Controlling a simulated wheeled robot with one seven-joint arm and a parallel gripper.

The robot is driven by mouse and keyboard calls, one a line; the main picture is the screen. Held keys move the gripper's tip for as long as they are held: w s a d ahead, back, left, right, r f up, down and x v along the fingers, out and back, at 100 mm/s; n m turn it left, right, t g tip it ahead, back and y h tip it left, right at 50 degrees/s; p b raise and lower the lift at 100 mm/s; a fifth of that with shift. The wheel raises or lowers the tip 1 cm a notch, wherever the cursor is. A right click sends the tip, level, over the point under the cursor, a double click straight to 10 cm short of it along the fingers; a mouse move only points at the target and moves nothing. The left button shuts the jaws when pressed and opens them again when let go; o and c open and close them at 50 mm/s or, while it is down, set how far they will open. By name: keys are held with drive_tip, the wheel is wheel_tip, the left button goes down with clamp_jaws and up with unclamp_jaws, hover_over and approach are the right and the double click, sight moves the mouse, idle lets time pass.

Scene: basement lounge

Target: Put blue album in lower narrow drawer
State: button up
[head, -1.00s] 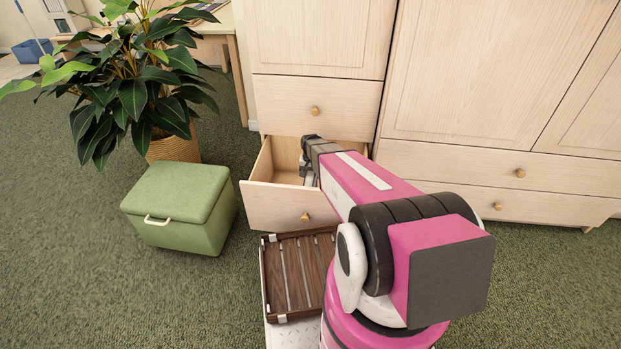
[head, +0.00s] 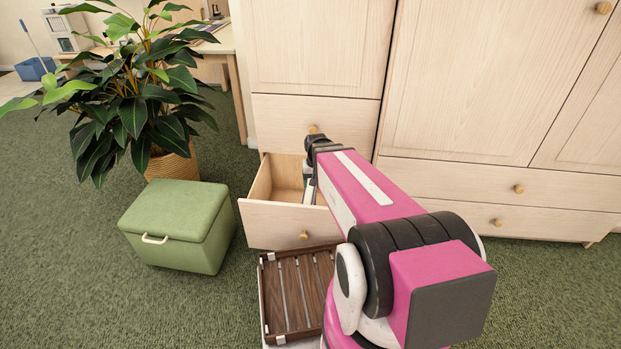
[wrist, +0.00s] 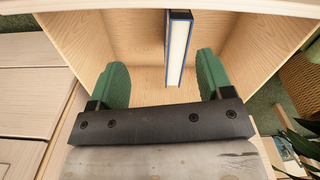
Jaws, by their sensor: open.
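The lower narrow drawer (head: 272,223) is pulled open below a shut narrow drawer. In the wrist view, the blue album (wrist: 179,50) is inside the pale wooden drawer (wrist: 145,50), standing on edge with its white page edges and blue cover edges facing the camera. My gripper (wrist: 162,68) is open, its two green fingers apart and pointing into the drawer. The album shows in the gap between the fingers, nearer the right one, with no clear contact. In the head view my arm hides the gripper; a narrow pale strip in the drawer (head: 309,190) seems to be the album.
A brown slatted tray (head: 290,290) on my base lies in front of the drawer. A green storage box (head: 180,225) stands left, with a potted plant (head: 140,110) behind it. The shut upper narrow drawer (head: 300,120) is directly above. Green carpet is free at front left.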

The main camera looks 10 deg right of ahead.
drive_tip(key=s+r+n, duration=0.1)
drive_tip(key=s+r, duration=0.3)
drive_tip(key=s, duration=0.3)
drive_tip(key=shift+s, duration=0.4)
drive_tip(key=shift+c, duration=0.3)
